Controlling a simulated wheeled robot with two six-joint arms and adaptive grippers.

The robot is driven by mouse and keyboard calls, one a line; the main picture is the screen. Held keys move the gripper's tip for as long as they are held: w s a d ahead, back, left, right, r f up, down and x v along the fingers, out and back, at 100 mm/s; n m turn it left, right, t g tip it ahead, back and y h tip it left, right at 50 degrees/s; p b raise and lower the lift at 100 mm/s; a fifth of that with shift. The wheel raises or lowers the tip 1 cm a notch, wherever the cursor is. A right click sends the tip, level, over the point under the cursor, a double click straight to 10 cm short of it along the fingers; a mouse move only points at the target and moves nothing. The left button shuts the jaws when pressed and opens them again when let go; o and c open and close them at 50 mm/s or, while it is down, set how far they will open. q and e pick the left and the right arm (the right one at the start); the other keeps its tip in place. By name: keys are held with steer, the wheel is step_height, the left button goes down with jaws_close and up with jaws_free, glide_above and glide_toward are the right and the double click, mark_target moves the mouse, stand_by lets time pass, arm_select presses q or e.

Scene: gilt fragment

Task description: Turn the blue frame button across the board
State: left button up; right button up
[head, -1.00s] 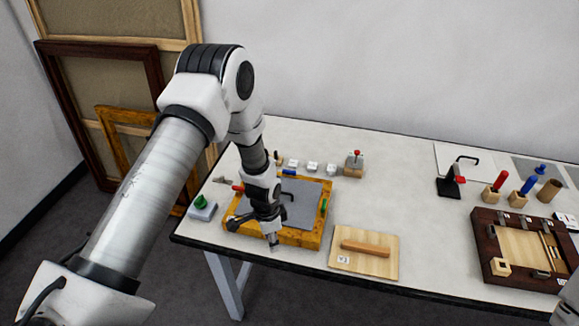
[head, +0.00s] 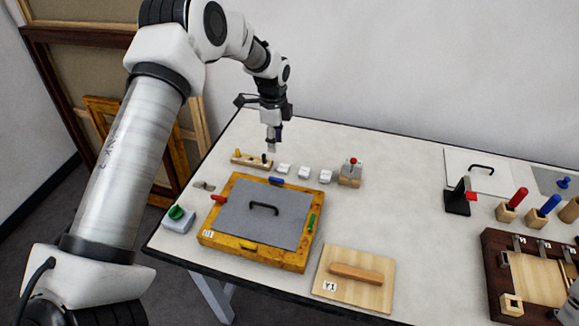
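A gilt frame (head: 293,259) lies on the table with a grey board (head: 285,222) inside it; the board has a black handle. The blue button (head: 276,181) sits on the far rail and looks lengthwise along it. A red button (head: 219,199) points crosswise on the left rail. A green button (head: 311,222) lies along the right rail and a yellow one (head: 249,246) along the near rail. My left gripper (head: 272,146) hangs above the table beyond the frame, pointing down; its fingers look together, with nothing visible between them. My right gripper is out of view.
Behind the frame stand a wooden peg block (head: 250,161), several white blocks (head: 304,173) and a red-knobbed device (head: 351,172). A green-knobbed box (head: 178,219) is left. A board with a wooden bar (head: 357,273) is right. A dark tray (head: 492,268) stands far right.

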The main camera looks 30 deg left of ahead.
arm_select(q)
step_height(320, 180, down, 3)
steer(key=b, duration=0.6)
glide_above(276, 178)
step_height(276, 178, down, 5)
steer(key=shift+w+r, duration=0.1)
steer(key=f+p, duration=0.2)
steer(key=f, duration=0.4)
steer(key=shift+s+f, duration=0.1)
steer(key=shift+s, duration=0.1)
steer(key=shift+w+f, duration=0.15)
steer(key=shift+f, duration=0.15)
steer(key=shift+r, duration=0.1)
jaws_close()
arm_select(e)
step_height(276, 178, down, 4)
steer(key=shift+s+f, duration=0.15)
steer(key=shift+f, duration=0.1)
